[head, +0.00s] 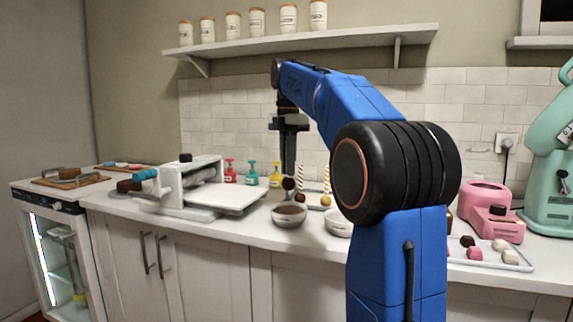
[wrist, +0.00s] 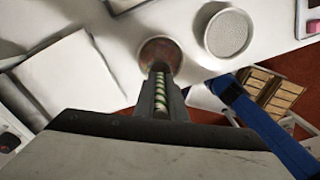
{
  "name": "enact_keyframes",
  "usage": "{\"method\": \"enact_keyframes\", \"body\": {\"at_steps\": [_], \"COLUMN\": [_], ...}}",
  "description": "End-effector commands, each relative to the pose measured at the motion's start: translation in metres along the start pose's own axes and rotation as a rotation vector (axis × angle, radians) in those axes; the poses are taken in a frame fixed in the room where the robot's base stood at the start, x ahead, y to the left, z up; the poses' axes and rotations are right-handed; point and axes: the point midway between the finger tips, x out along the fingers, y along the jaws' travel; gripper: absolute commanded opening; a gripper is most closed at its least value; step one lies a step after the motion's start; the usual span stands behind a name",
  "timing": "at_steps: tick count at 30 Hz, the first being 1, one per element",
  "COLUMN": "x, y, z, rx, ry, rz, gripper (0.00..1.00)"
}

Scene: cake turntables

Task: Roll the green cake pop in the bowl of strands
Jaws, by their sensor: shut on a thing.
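My gripper (head: 289,170) points straight down over the counter and is shut on the stick of a cake pop. The stick (wrist: 161,95) is striped green and white in the wrist view, between the fingers. The pop's ball (head: 288,184) looks dark and hangs just below the fingertips. The bowl of dark brown strands (head: 289,214) stands directly below it; the ball appears above the rim, apart from the strands. In the wrist view the bowl (wrist: 166,45) lies just past the fingertips, and the ball hardly stands out from the brown contents.
A bowl of pale grains (head: 338,222) stands right of the strands bowl. Two pops with yellow-striped sticks (head: 327,180) stand behind. A white sheeter (head: 205,192) lies left, coloured bottles (head: 252,176) behind it. A tray of small cakes (head: 518,259) lies right.

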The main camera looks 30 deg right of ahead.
Motion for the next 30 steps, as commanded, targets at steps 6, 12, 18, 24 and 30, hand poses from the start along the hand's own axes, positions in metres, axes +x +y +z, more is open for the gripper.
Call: {"method": "enact_keyframes", "body": {"at_steps": [6, 12, 18, 24, 30], "x": [0.015, 0.033, 0.05, 0.063, 0.07], "y": [0.0, 0.0, 0.0, 0.0, 0.0], "z": [0.0, 0.0, 0.0, 0.0, 0.0], "rx": [-0.001, -0.002, -0.003, -0.003, -0.003], "ry": [0.001, 0.0, 0.0, 0.0, 0.0], "rz": [-0.002, -0.001, 0.0, 0.0, 0.0], "gripper": [0.0, 0.0, 0.0, 0.0, 0.0]}}
